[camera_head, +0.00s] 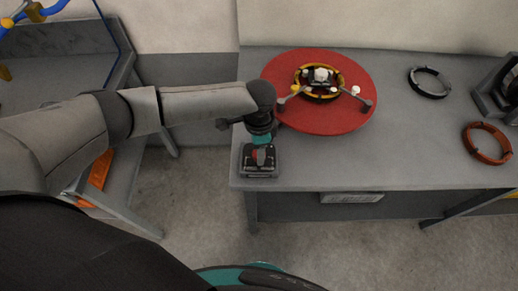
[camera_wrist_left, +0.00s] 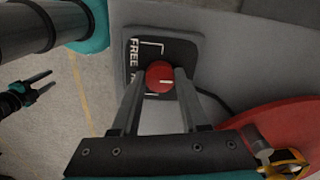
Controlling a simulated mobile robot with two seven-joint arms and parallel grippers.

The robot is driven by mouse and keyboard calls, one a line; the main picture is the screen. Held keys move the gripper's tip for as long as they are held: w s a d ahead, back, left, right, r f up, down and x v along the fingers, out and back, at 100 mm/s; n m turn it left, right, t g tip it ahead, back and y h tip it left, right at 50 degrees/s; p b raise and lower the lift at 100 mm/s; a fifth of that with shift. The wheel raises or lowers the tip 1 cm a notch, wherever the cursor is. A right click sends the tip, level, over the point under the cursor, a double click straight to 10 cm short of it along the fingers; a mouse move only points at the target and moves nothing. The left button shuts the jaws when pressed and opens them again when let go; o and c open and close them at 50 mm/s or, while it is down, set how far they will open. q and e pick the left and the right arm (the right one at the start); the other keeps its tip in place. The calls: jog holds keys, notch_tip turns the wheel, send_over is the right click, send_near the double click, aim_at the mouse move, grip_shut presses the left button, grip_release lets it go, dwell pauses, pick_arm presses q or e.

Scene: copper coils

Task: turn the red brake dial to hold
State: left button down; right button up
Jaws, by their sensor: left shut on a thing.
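The red brake dial (camera_wrist_left: 160,76) sits on a dark plate (camera_wrist_left: 185,50) with white markings, at the near left corner of the grey table. The word FREE is readable on the plate; another marking below it is partly hidden by a finger. A short white line on the dial points right in the left wrist view. My left gripper (camera_head: 260,150) reaches down over the plate (camera_head: 259,174) and is shut on the dial, one finger on each side. My right gripper (camera_wrist_left: 42,83) shows at the left of the wrist view, apart from the table, its two fingers spread and empty.
A red round turntable (camera_head: 300,120) with a yellow and black coil piece (camera_head: 318,82) lies behind my left gripper. A black ring (camera_head: 429,82) and a copper ring (camera_head: 487,143) lie to the right. The table's front middle is clear.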

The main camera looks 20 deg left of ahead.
pick_arm(q)
jog(key=shift+m, duration=0.3)
jog(key=m+p, duration=0.1)
jog(key=m, duration=0.1)
jog(key=shift+r+m+p, duration=0.1)
jog(key=shift+m+p, duration=0.2)
jog(key=shift+p, duration=0.1)
jog(key=m+p, duration=0.1)
jog(key=m, duration=0.3)
jog(key=shift+m, duration=0.3)
jog(key=m, duration=1)
dwell(0.3)
jog(key=shift+c, duration=2.1)
grip_release()
